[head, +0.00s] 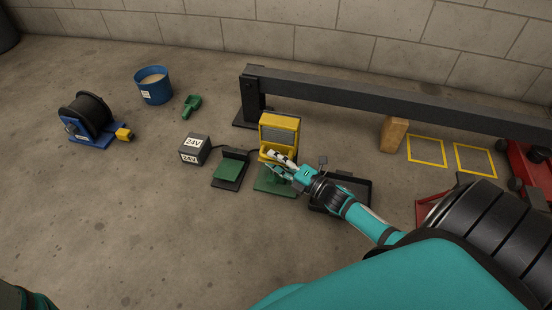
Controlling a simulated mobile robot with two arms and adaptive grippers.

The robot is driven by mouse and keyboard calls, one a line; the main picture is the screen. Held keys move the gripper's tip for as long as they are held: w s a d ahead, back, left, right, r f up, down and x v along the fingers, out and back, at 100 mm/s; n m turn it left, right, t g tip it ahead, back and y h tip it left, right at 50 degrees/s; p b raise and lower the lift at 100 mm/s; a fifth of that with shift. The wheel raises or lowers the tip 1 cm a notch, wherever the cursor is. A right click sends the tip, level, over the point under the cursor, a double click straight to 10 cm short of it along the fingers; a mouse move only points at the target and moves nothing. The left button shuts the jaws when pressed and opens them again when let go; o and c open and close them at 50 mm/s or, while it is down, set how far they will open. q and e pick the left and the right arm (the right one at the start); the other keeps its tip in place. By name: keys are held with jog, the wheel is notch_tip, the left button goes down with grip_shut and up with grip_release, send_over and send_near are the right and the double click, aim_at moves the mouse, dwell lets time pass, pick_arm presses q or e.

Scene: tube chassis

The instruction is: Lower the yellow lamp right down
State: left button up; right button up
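The yellow lamp (279,129) stands upright with its grey ribbed face towards me, in front of the dark beam. Below it is a green base plate (276,184) on the floor. My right gripper (271,162) reaches in from the right, with its fingers at the lamp's lower edge. The fingers and wrist hide the lamp's lower part and its joint with the base. I cannot tell if the fingers touch or grip the lamp. My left gripper is not in view.
A green pedal-like block (231,167) and a 24V box (194,149) stand left of the lamp. A black tray (355,190) lies under my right forearm. The long dark beam (370,97) runs behind, with a wooden block (393,134) by it.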

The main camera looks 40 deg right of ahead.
jog(key=shift+s, duration=0.1)
jog(key=v, duration=1.1)
jog(key=shift+s+d, duration=0.2)
jog(key=shift+s, duration=0.2)
